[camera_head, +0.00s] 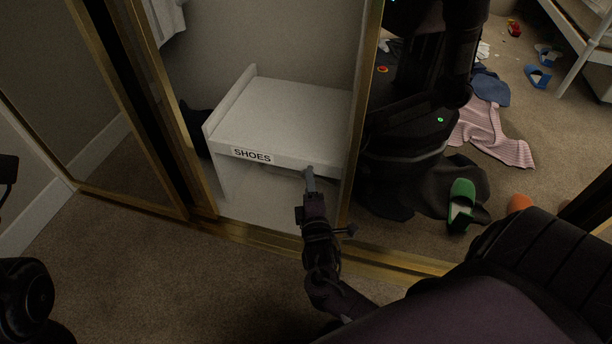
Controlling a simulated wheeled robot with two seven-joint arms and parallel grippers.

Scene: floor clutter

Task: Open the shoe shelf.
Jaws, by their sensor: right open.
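The white shoe shelf (285,108) stands inside a closet, seen through the gap between gold-framed mirror doors. Its front edge carries a label reading "SHOES" (252,156). Below that front board the space looks hollow and pale. My right gripper (310,176) is at the right part of the shelf's front edge, its fingertips overlapping the front board. I cannot tell whether they touch it. The gripper is open, seen nearly edge-on, with nothing visible in it. My left gripper is not in view.
A gold-framed mirror door (480,130) on the right reflects my body, clothes and slippers on the carpet. Another mirror panel (90,110) is at left. The gold floor track (270,240) crosses in front of the shelf. The carpet (170,290) before it is clear.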

